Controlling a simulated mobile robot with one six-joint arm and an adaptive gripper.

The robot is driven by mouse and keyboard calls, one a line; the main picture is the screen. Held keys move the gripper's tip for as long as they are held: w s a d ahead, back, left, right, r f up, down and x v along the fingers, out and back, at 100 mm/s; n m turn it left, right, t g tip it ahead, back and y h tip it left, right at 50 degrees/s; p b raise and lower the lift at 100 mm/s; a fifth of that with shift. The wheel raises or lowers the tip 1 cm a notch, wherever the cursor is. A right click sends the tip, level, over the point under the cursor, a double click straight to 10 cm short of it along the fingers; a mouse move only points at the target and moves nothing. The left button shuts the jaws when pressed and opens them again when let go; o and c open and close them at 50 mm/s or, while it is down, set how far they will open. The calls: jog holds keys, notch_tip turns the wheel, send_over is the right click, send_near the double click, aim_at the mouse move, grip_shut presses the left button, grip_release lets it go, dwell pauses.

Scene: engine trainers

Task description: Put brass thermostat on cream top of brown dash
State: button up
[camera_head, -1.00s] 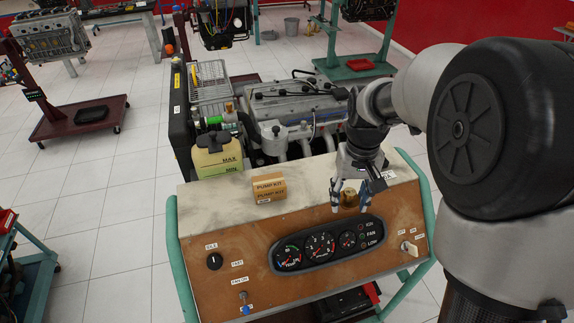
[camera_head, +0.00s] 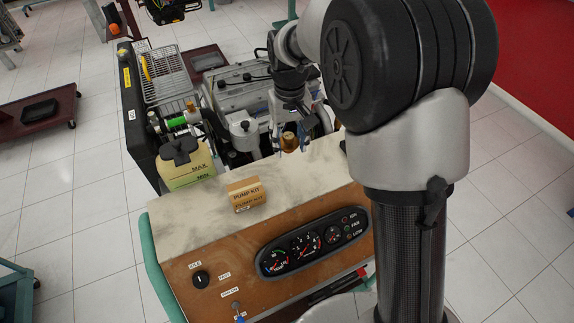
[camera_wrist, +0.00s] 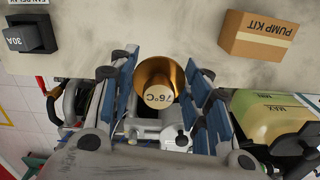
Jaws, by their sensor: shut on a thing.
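The brass thermostat (camera_head: 289,141) is a small gold cup shape. In the wrist view its flared rim and pale "76°C" face (camera_wrist: 159,98) show between blue finger pads. My gripper (camera_head: 290,142) is shut on it. They are near the back edge of the cream top (camera_head: 215,214), with the engine behind. The wrist view shows the thermostat overlapping that edge, partly over the cream surface (camera_wrist: 100,30). I cannot tell its height above the top. The brown dash (camera_head: 200,258) faces front with gauges.
A pump kit box (camera_head: 246,194) stands on the cream top, left of my gripper. A yellowish bottle (camera_head: 187,160) stands behind the dash at left. A 30A block (camera_wrist: 30,36) shows on the top in the wrist view. The top's left part is clear.

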aim_at(289, 171)
notch_tip(289, 171, down, 9)
jog(key=shift+r+b, duration=0.1)
jog(key=shift+b, duration=0.55)
jog(key=o, duration=1.1)
